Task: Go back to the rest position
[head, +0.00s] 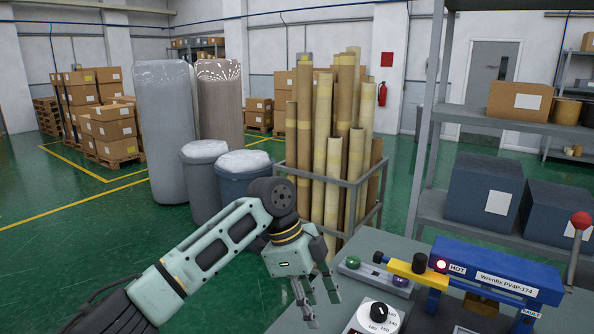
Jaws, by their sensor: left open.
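My left gripper (322,299) shows in the head view at the lower middle, with its arm coming in from the lower left. Its fingers point down and are apart, with nothing between them. It hangs beside the left edge of the grey workbench (417,240). My right gripper is not in view. Two tall wrapped rolls (173,125) stand on the floor behind, one greyish and one brownish.
The bench holds a blue and yellow sealing machine (487,270) with a red-knobbed lever, a button box (370,273) and a dial box (377,318). Green floor (60,230) is clear at left.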

